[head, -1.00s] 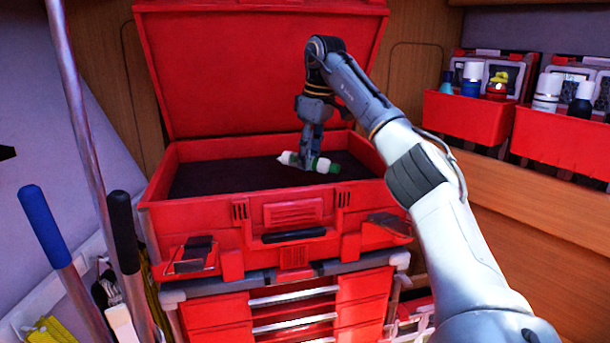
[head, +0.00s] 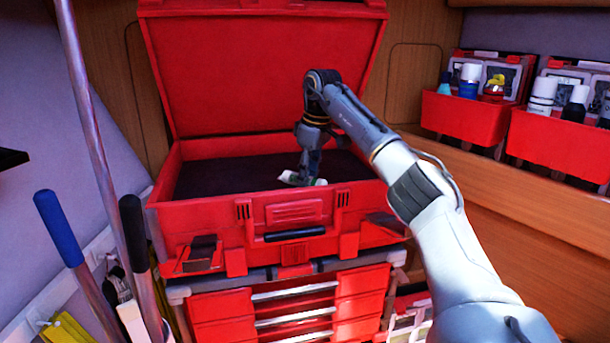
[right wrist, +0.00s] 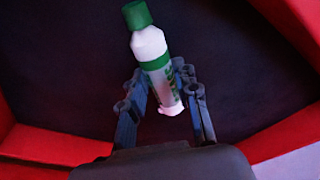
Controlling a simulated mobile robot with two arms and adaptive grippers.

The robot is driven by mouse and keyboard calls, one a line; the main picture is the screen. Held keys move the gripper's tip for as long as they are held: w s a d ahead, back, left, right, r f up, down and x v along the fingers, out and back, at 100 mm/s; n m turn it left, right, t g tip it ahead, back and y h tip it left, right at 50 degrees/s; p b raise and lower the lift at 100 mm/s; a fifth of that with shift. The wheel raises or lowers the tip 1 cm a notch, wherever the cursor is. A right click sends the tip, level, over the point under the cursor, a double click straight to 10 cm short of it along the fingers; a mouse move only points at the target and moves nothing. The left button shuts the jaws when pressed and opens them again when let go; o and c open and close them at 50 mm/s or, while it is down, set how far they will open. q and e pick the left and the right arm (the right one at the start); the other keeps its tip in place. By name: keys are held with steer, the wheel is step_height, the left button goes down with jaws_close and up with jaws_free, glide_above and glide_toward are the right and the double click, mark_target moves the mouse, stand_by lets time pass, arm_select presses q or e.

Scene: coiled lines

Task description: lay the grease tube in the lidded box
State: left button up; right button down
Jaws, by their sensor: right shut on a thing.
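The red lidded box (head: 200,222) stands with its lid (head: 262,75) raised and leaning back. My right gripper (head: 308,174) reaches down inside it and is shut on the grease tube (head: 289,178). The tube is white with green bands and lies roughly level, low behind the front wall, which hides part of it. In the right wrist view the tube (right wrist: 150,48) sits between the two fingers (right wrist: 160,82), its green cap pointing away, over the dark box floor. I cannot tell whether it touches the floor. My left gripper is not in view.
The dark box floor (head: 225,175) is bare left of the tube. The box stands on a red drawer cabinet (head: 220,308). Red bins with bottles (head: 470,118) hang at the right. Long-handled tools (head: 75,240) stand at the left.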

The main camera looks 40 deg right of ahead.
steer(key=c, duration=1)
jaws_free()
steer(key=shift+d+f, duration=0.1)
steer(key=shift+f, duration=0.1)
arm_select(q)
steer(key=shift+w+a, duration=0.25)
arm_select(e)
steer(key=shift+r, duration=0.1)
steer(key=shift+r, duration=0.65)
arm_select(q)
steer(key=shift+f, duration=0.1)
arm_select(e)
step_height(320, 180, up, 11)
steer(key=s, duration=0.1)
steer(key=shift+s+d, duration=0.2)
steer(key=shift+d, duration=0.1)
